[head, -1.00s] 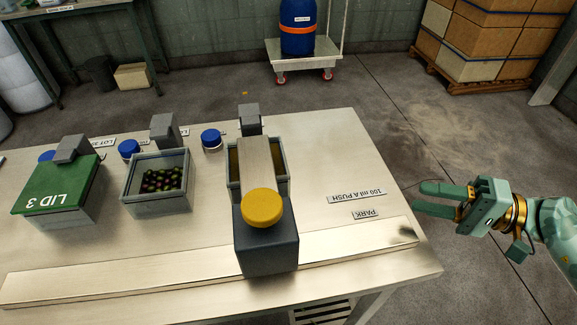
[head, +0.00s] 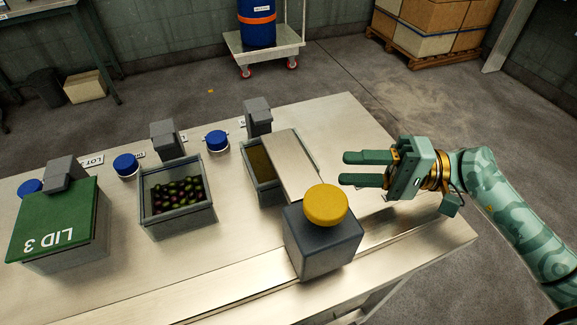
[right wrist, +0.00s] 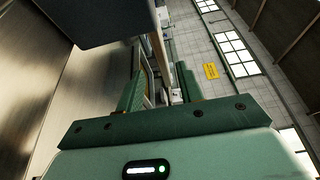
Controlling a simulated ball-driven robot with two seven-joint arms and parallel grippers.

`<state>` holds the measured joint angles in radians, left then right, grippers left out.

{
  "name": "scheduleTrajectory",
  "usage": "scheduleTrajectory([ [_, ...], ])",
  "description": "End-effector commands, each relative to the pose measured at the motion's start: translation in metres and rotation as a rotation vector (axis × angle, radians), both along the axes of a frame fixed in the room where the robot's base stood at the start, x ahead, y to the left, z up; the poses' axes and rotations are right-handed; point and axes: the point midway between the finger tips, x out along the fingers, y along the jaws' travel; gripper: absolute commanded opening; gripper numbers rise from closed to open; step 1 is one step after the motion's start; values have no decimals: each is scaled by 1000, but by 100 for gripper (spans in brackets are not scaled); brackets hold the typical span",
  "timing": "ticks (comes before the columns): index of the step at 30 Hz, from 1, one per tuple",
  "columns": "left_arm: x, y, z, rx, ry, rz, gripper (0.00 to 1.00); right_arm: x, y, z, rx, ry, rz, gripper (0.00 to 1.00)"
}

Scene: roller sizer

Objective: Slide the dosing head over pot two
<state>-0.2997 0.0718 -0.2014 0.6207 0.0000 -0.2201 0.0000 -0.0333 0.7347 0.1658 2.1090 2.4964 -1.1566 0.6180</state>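The dosing head is a dark grey block (head: 322,243) with a yellow knob (head: 326,205). It sits on the metal rail (head: 235,302), and its flat light arm (head: 288,168) reaches over the right-hand pot (head: 261,187), hiding part of its inside. The middle open pot (head: 178,222), apparently pot two, holds dark green and reddish olives. My right gripper (head: 345,169) is open and empty, to the right of the dosing head's arm and behind the knob. In the right wrist view its fingers (right wrist: 160,92) are apart, with a dark block (right wrist: 100,18) at upper left. My left gripper is not in view.
A pot with a green lid marked LID 3 (head: 52,222) stands at the left. Blue caps (head: 217,140) and grey blocks (head: 257,117) line the back of the pots. The table's right edge lies below my right forearm.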

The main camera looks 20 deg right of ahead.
Motion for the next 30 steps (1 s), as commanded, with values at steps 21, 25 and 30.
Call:
scheduleTrajectory([
  [21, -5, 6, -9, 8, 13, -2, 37, 37, 99, 0, 1, 2, -1, 37],
  [25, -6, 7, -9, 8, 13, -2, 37, 37, 99, 0, 0, 2, -1, 37],
  [30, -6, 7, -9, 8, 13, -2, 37, 37, 99, 0, 0, 2, -1, 0],
])
